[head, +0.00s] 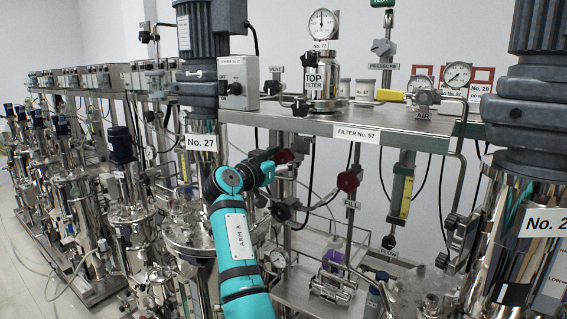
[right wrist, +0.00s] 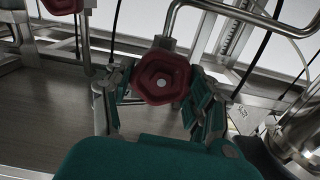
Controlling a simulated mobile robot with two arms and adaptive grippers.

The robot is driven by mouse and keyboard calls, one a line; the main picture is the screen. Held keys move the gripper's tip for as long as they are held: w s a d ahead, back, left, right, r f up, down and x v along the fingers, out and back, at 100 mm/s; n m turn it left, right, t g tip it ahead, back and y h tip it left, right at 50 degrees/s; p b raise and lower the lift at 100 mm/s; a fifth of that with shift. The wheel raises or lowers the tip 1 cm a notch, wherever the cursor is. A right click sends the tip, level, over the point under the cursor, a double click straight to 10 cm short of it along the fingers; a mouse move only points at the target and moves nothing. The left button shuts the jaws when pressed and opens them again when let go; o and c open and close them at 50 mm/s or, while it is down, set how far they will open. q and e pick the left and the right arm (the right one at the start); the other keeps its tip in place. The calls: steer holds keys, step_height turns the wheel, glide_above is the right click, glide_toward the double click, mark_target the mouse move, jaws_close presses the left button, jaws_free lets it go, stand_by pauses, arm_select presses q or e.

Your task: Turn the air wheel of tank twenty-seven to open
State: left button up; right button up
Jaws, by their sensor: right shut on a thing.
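Tank twenty-seven carries a white No. 27 plate (head: 200,142) below its grey motor, left of the middle in the head view. My right gripper (head: 272,160) is at a red handwheel (head: 284,156) just right of this tank, partly hidden by the gripper. In the right wrist view, the gripper (right wrist: 163,92) has its fingers on both sides of a dark red lobed wheel (right wrist: 162,77), shut on it. The wheel sits on a bent metal pipe. I cannot read a label on this wheel. My left gripper is not in view.
A second red wheel (head: 348,181) is to the right, with a small tag below it; a red wheel also shows at the upper left of the right wrist view (right wrist: 62,4). The steel shelf (head: 400,118) with gauges is above. Another tank (head: 530,215) stands at the right.

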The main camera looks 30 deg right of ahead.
steer(key=n, duration=0.2)
steer(key=shift+r+n+b, duration=0.1)
steer(key=shift+n+b, duration=0.2)
steer(key=shift+n, duration=0.1)
steer(key=n, duration=0.3)
steer(key=shift+w+n, duration=0.1)
steer(key=shift+n, duration=0.2)
steer(key=n, duration=0.3)
steer(key=shift+n+p, duration=0.3)
steer(key=n+p, duration=0.1)
steer(key=n, duration=0.2)
steer(key=shift+a+r+n, duration=0.1)
steer(key=shift+n, duration=0.3)
steer(key=n+p, duration=0.3)
steer(key=n, duration=0.2)
steer(key=shift+w, duration=0.1)
steer(key=n, duration=0.1)
steer(key=n+p, duration=0.1)
steer(key=n, duration=0.1)
steer(key=shift+f, duration=0.25)
steer(key=n, duration=0.4)
steer(key=shift+f+n, duration=0.15)
steer(key=shift+n, duration=0.15)
steer(key=n, duration=0.4)
steer(key=shift+f+n, duration=0.1)
steer(key=shift+n, duration=0.2)
